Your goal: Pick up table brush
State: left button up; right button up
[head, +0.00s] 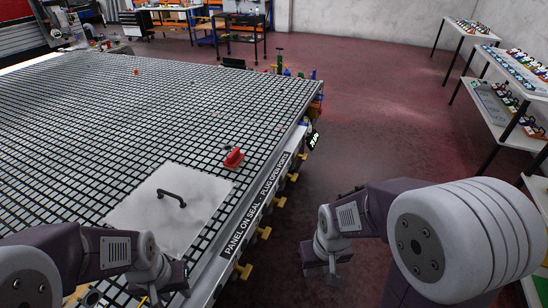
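A small red object (234,158), which looks like the table brush, sits on the black grid table (110,125) near its right edge. It stands just beyond a white panel (150,224) with a black handle (171,197). My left gripper (168,296) is low in the head view, in front of the panel and apart from the red object. Its fingers are hard to make out. My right gripper (325,274) hangs over the floor to the right of the table, apart from the red object. Its finger opening is unclear.
Yellow clamps or handles (264,232) stick out along the table's right side. A small orange item (136,71) lies far back on the grid. White shelves (502,105) with small items stand at the right. The red floor between is open.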

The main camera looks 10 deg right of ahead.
aim_at(234, 160)
jog(key=u, duration=1.3)
jog(key=z, duration=1.3)
jog(key=i+l, duration=0.45)
jog(key=i+l+z, duration=0.15)
jog(key=i+l, duration=0.25)
jog(key=i, duration=0.15)
jog(key=i+l, duration=0.4)
jog(key=i+z, duration=0.05)
jog(key=i, duration=0.05)
